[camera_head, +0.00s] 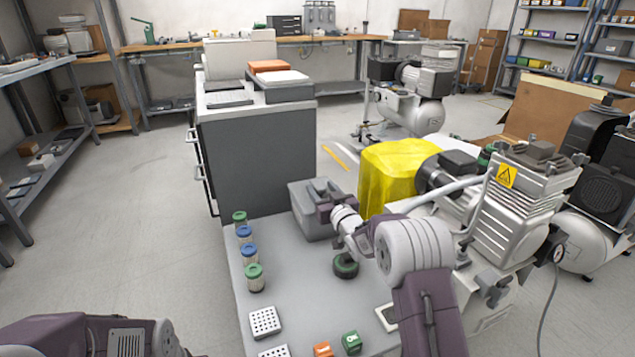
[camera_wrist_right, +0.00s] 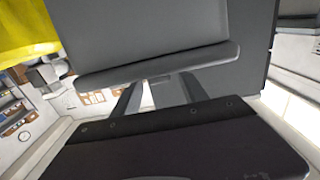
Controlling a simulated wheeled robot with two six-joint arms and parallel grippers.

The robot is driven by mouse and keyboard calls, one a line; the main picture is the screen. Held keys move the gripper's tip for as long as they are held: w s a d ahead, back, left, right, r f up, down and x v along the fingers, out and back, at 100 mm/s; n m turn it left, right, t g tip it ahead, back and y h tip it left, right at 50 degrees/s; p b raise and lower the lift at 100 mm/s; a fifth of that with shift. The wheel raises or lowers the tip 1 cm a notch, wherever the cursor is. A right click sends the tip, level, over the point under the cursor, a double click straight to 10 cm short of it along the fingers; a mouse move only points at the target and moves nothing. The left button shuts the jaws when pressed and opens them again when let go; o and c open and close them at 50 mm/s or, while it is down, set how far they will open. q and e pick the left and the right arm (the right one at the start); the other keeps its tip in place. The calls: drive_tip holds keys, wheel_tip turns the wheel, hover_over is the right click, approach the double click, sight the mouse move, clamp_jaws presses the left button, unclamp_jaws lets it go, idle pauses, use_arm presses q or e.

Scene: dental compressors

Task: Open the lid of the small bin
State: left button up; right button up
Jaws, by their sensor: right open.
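The small grey bin (camera_head: 307,212) stands at the far end of the grey table, against the dark cabinet. My right gripper (camera_head: 326,197) is at the bin's right side near its top and hides part of it. In the right wrist view, a grey panel with a thick rounded rim (camera_wrist_right: 160,66), apparently the bin's lid, is just in front of the fingers. The two fingers of my right gripper (camera_wrist_right: 158,90) are apart with nothing between them. I cannot tell whether they touch the rim, or whether the lid is raised. My left arm shows at the lower left, its gripper out of view.
Several blue- and green-capped jars (camera_head: 248,255) line the table's left edge. A dark round green-rimmed part (camera_head: 345,266) lies under my right arm. A yellow cloth (camera_head: 392,170) and a compressor (camera_head: 500,205) stand close on the right. The floor to the left is clear.

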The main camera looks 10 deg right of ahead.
sight(318, 184)
drive_tip(key=w, duration=0.1)
drive_tip(key=w+b, duration=0.1)
drive_tip(key=shift+w+a+f, duration=0.25)
drive_tip(key=shift+w+f, duration=0.05)
drive_tip(key=shift+w, duration=0.05)
drive_tip(key=shift+w+a+r, duration=0.1)
drive_tip(key=shift+w+r, duration=0.1)
drive_tip(key=shift+w, duration=0.3)
drive_tip(key=shift+c, duration=0.3)
clamp_jaws()
idle(0.5)
